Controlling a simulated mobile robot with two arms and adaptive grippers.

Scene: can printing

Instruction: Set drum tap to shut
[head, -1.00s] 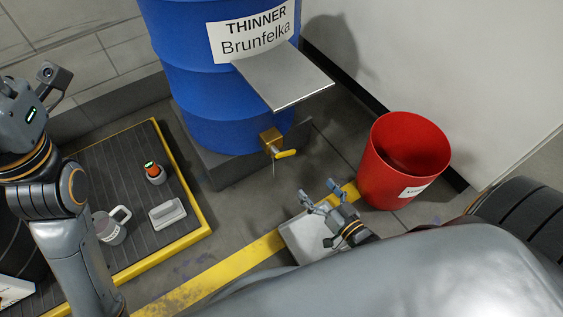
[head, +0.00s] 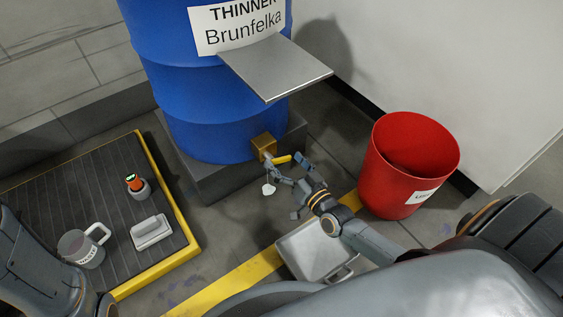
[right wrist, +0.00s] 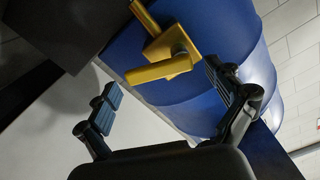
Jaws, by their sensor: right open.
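The drum tap (head: 264,146) is a brass block low on the front of the blue drum (head: 215,105), with a yellow lever handle (head: 283,159) pointing right. In the right wrist view the yellow handle (right wrist: 158,71) lies across the space between the fingertips, apparently just ahead of them. My right gripper (head: 286,167) is open at the handle; its two fingers (right wrist: 161,82) stand apart with nothing gripped. A small pale shape (head: 268,189) shows below the tap; I cannot tell whether it is liquid. My left gripper is out of view.
A metal plate (head: 282,68) juts from the drum above the tap. A red bin (head: 408,170) stands to the right. A grey container (head: 318,247) sits below my right arm. A yellow-edged platform (head: 95,190) at left holds a mug, a small bottle and a grey block.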

